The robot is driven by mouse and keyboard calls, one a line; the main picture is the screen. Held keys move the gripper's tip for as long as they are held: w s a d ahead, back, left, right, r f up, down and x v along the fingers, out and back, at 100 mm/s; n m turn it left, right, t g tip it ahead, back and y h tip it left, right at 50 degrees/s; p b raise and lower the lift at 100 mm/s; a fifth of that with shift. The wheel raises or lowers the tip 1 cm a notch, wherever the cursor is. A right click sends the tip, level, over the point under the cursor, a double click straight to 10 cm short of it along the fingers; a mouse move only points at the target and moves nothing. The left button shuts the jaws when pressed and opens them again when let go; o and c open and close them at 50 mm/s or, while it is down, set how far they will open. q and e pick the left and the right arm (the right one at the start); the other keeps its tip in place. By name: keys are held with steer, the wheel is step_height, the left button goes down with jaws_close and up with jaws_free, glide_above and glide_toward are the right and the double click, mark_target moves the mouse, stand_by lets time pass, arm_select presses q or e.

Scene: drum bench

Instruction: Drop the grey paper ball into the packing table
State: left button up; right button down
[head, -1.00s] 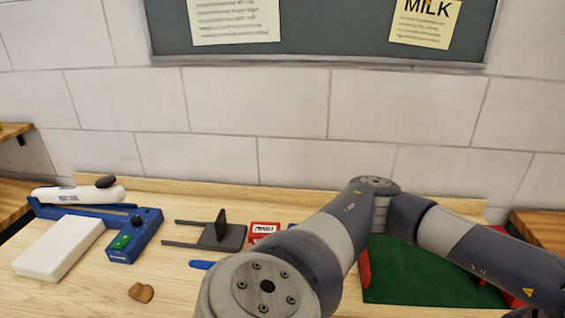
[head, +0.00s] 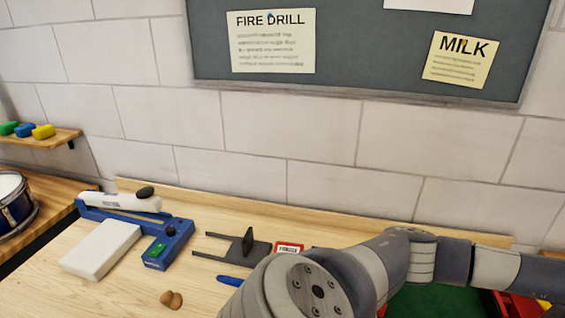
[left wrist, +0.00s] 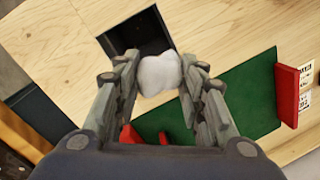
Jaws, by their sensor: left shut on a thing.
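The grey paper ball (left wrist: 158,74) looks pale and crumpled in the left wrist view. My left gripper (left wrist: 160,85) is shut on it, with a finger on each side. Beneath it in that view are the packing table's light wooden top (left wrist: 45,55), a dark square opening (left wrist: 140,35) and a green surface (left wrist: 245,95). The ball appears above the table; its exact height cannot be told. In the head view the wooden top (head: 75,298) runs along the wall, and my arm covers part of its right side. Neither the ball nor either gripper shows there.
A blue and white sealer (head: 120,205), a white block (head: 100,248), a dark forked holder (head: 235,247), a brown lump (head: 171,299) and a red-and-white label (head: 289,248) are on the table. A drum (head: 14,205) stands at the left. A red piece (left wrist: 288,95) borders the green surface.

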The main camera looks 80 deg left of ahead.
arm_select(q)
step_height(320, 180, down, 4)
steer(key=shift+r+b, duration=0.25)
steer(key=shift+b, duration=0.3)
steer(key=shift+f, duration=0.75)
steer(key=o, duration=0.8)
steer(key=shift+r, duration=0.1)
steer(key=r, duration=0.4)
steer(key=w+r, duration=0.1)
steer(key=r, duration=0.2)
steer(key=w+r, duration=0.1)
steer(key=r, duration=0.3)
steer(key=shift+d+r, duration=0.25)
steer(key=shift+r, duration=0.1)
